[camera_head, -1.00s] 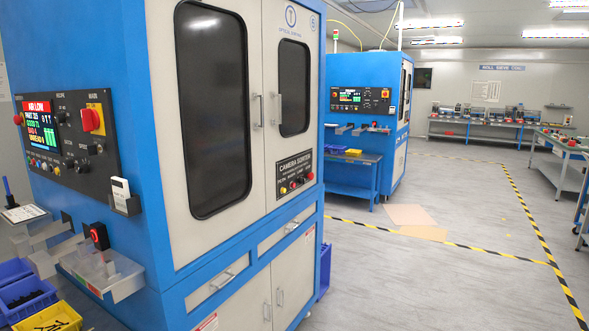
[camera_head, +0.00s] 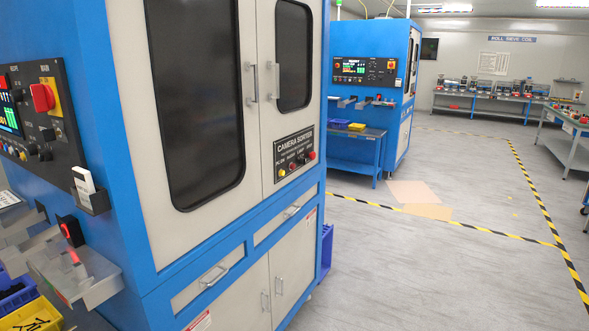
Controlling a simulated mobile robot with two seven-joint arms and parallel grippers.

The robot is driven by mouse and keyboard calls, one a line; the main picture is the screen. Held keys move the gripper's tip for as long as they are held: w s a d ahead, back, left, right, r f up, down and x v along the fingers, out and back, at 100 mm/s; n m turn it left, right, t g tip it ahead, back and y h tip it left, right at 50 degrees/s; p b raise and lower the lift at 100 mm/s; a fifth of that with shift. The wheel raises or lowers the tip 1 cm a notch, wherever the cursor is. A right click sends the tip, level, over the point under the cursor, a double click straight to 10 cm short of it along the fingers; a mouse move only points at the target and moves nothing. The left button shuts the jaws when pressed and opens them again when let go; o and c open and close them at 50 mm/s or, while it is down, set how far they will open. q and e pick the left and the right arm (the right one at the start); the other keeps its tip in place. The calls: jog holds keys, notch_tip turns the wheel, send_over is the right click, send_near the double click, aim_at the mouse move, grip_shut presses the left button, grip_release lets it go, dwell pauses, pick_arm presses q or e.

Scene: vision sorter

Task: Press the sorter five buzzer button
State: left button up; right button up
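A large blue and white sorter cabinet (camera_head: 285,138) stands close on the left. A black panel (camera_head: 293,149) marked CAMERA SORTER is on its front, with a row of small coloured buttons, including a red one at its right end; their labels are too small to read. A dark side panel (camera_head: 45,135) at the left edge carries a screen, a large red knob on a yellow plate (camera_head: 43,97) and several small buttons. I cannot tell which button is the buzzer. Neither of my grippers is in view.
A second blue sorter (camera_head: 384,105) with its own panel and a blue table (camera_head: 357,140) stands farther back. A bench (camera_head: 485,98) with devices lines the far wall. Grey floor with yellow-black tape (camera_head: 470,230) is open on the right. A yellow bin (camera_head: 32,316) is at lower left.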

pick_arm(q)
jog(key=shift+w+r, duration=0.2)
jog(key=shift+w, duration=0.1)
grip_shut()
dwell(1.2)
